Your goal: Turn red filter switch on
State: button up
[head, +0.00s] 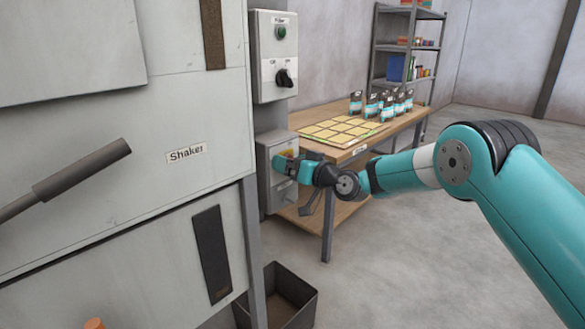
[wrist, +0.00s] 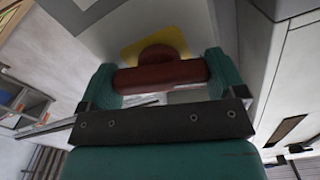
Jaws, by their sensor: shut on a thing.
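The red filter switch (wrist: 160,75) shows in the wrist view as a dark red bar-shaped knob on a yellow plate (wrist: 156,44). My gripper (wrist: 160,88) is shut on the knob, with one teal finger at each end of the bar. In the head view my gripper (head: 290,166) is at the lower grey switch box (head: 280,198). There it hides the knob, and only a bit of yellow shows. The knob's bar lies about level across the wrist view; I cannot tell from this whether it is on or off.
Above is another grey box (head: 262,55) with a green button (head: 280,32) and a black rotary switch (head: 286,78). The shaker cabinet (head: 110,185) stands close on the left. A wooden table (head: 395,122) with bags stands behind. A dark open bin (head: 308,308) is on the floor below.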

jog(key=m+b, duration=0.1)
jog(key=m, duration=0.2)
jog(key=shift+f+m, duration=0.15)
jog(key=shift+m, duration=0.25)
jog(key=m, duration=0.3)
jog(key=shift+m, duration=0.3)
jog(key=m, duration=0.4)
jog(key=shift+d, duration=0.1)
jog(key=shift+m+p, duration=0.55)
jog(key=shift+m, duration=1.05)
jog(key=o, duration=0.6)
jog(key=shift+o, duration=0.2)
jog(key=b+v, duration=0.3)
jog(key=v, duration=1.4)
jog(key=shift+d+b, duration=0.2)
jog(key=shift+b, duration=0.15)
